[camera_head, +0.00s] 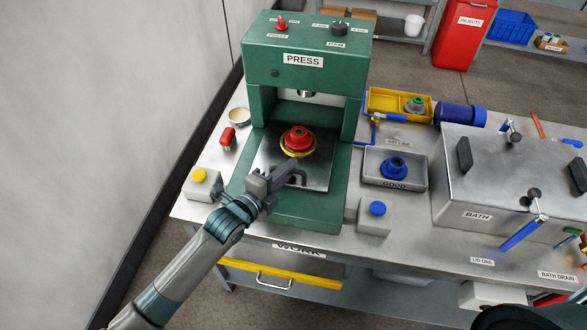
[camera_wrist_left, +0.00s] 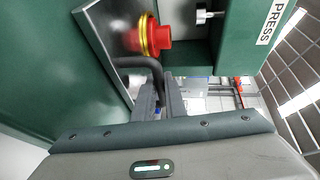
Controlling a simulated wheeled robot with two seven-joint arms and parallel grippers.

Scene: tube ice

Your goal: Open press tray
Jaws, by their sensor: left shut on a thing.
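The green press (camera_head: 305,55) stands at the back left of the bench. Its tray, a shiny metal plate (camera_head: 322,172), lies in the press opening and carries a red part on a gold ring (camera_head: 297,140). A dark bar handle (camera_wrist_left: 146,63) is at the tray's front edge. My left gripper (camera_head: 275,178) reaches in from the front left and is shut on this handle. In the left wrist view the fingers (camera_wrist_left: 160,95) close around the bar, with the tray (camera_wrist_left: 105,30) and red part (camera_wrist_left: 163,35) just beyond. My right gripper is out of view.
A yellow-button box (camera_head: 201,185) and a blue-button box (camera_head: 375,215) flank the press. A GOOD bin (camera_head: 415,182) with a blue part (camera_head: 395,167), a yellow tray (camera_head: 385,100) and the BATH box (camera_head: 495,180) stand to the right. Bench front is mostly clear.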

